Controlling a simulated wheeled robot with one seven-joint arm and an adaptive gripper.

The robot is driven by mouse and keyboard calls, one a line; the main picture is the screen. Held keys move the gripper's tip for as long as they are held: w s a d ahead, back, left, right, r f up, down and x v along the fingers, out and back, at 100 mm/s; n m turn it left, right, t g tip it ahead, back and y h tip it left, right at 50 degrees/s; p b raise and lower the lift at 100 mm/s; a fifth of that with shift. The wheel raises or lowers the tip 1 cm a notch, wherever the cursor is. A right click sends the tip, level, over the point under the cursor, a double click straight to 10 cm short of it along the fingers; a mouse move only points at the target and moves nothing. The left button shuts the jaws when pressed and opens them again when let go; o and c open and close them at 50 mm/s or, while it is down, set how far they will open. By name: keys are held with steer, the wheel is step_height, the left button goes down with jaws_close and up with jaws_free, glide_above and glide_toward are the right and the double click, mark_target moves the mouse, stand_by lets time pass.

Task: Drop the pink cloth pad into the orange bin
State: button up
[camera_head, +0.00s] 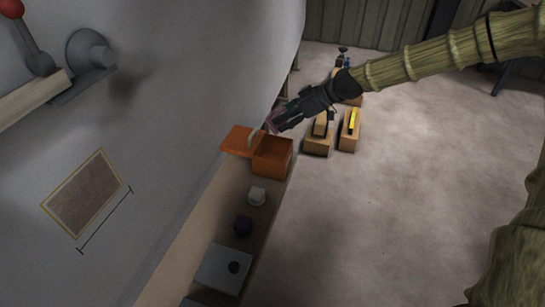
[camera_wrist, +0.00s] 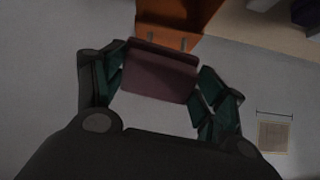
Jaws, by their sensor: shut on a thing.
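The pink cloth pad (camera_wrist: 160,72) sits between the fingers of my gripper (camera_wrist: 160,80) in the wrist view, a dull dark pink slab. In the head view only a small pinkish patch shows at the tip of my gripper (camera_head: 277,122), and the fingers hide most of the pad. The orange bin (camera_head: 272,160) stands on a narrow ledge along the wall, with an orange lid (camera_head: 239,141) swung open toward the wall. My gripper is above the bin's far side. Part of the orange bin (camera_wrist: 180,14) also shows beyond the pad in the wrist view.
Wooden boxes (camera_head: 318,144) stand on the floor beyond the bin. The floor at right is clear.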

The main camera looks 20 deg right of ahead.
steer(key=shift+a+f, duration=0.25)
steer(key=shift+f, duration=0.25)
step_height(320, 180, down, 4)
steer(key=b, duration=0.3)
steer(key=shift+w+a+f, duration=0.1)
steer(key=shift+w+f, duration=0.05)
steer(key=shift+f, duration=0.05)
steer(key=o, duration=1)
steer(key=shift+o, duration=0.2)
steer(key=v, duration=1.2)
